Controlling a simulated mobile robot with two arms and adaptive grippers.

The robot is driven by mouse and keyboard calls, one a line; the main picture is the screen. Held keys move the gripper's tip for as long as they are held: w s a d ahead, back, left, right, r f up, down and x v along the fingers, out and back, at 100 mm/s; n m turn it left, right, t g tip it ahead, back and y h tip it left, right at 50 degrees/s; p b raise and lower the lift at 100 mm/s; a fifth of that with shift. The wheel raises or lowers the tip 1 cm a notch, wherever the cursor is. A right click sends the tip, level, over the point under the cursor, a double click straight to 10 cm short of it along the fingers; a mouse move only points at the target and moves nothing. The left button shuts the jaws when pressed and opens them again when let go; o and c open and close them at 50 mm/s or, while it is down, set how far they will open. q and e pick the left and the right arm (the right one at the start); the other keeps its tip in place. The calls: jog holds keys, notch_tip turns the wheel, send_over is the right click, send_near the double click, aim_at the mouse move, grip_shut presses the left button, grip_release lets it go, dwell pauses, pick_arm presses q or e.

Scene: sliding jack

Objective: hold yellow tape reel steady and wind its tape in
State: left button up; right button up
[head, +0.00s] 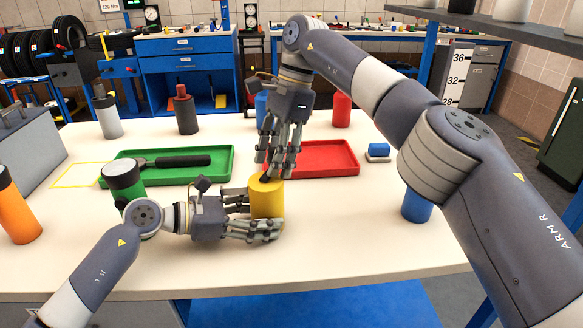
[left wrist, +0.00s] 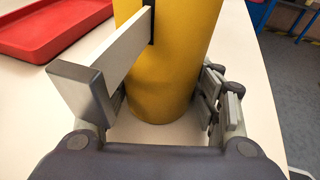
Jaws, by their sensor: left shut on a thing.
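The yellow tape reel (head: 267,200) is an upright yellow cylinder near the table's front middle. My left gripper (head: 258,217) reaches in from the left, low down, and is shut on it with fingers on both sides. In the left wrist view the reel (left wrist: 172,70) fills the space between the fingers. A flat grey tape (left wrist: 122,58) sticks out from a dark slot in its side and ends in a dark grey block (left wrist: 82,92). My right gripper (head: 272,168) points down over the reel's top. Its fingertips are close to the top; contact and grip are unclear.
A green tray (head: 220,163) holding a black-handled tool stands behind left, and a red tray (head: 340,158) behind right. A green cylinder (head: 124,176) stands left of the reel, a blue one (head: 416,207) right. The front right of the table is clear.

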aim_at(272, 149)
jog(key=shift+r, duration=0.1)
